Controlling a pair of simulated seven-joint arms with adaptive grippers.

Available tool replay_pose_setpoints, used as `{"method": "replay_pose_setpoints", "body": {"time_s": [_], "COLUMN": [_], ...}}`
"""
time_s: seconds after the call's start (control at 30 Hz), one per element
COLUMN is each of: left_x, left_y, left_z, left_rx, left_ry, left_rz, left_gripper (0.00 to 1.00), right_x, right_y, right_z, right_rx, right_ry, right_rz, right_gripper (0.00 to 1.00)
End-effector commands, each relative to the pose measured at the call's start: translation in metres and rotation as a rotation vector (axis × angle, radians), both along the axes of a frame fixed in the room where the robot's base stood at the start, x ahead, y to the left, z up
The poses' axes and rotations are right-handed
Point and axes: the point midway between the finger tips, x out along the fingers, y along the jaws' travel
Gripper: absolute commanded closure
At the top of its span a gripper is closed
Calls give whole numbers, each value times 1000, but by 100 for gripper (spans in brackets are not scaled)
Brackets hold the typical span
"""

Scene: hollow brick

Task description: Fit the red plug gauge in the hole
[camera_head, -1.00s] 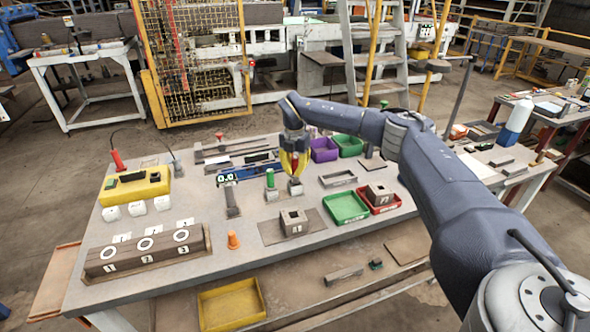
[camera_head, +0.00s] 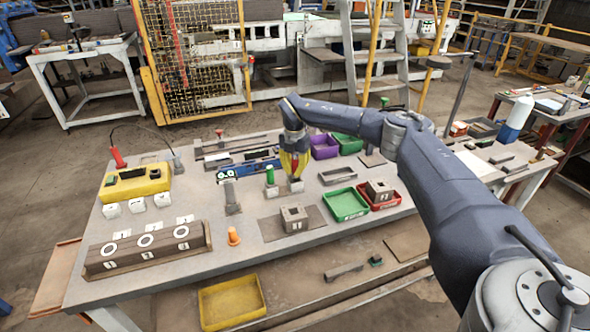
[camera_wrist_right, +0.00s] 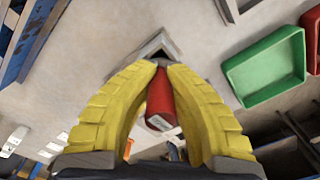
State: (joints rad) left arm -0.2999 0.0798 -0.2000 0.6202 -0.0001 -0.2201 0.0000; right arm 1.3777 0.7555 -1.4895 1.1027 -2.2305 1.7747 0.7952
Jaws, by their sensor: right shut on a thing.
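The red plug gauge (camera_wrist_right: 160,98) shows in the wrist view, its red handle between the two yellow fingers of my right gripper (camera_wrist_right: 160,75). In the head view my right gripper (camera_head: 294,163) points down, shut on the gauge, directly over a small grey block (camera_head: 295,186). Whether the gauge's lower end is in that block is hidden. A grey block with a dark opening (camera_wrist_right: 157,47) shows beyond the fingertips in the wrist view. My left gripper is not in view.
A green-handled gauge (camera_head: 270,178) stands left of the gripper. A green tray (camera_head: 345,204) and a red tray (camera_head: 395,203) holding another brick lie to the right. An orange cone (camera_head: 233,236) stands front left, near the numbered block (camera_head: 147,248).

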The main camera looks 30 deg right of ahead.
Motion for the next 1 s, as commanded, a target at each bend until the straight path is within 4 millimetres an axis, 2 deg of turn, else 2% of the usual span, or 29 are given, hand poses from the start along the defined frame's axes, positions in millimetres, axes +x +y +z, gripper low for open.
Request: {"method": "replay_pose_setpoints", "body": {"time_s": [0.93,0.97,1.0], "left_x": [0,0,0], "left_y": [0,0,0], "left_z": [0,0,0], "left_rx": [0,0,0], "left_ry": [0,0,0], "left_rz": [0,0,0], "left_gripper": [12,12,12], "right_x": [0,0,0], "right_y": [0,0,0], "right_z": [-10,-10,-10], "right_rx": [1,1,1], "right_ry": [-1,-1,-1], "right_rz": [0,0,0], "right_gripper": [100,89,84]}}
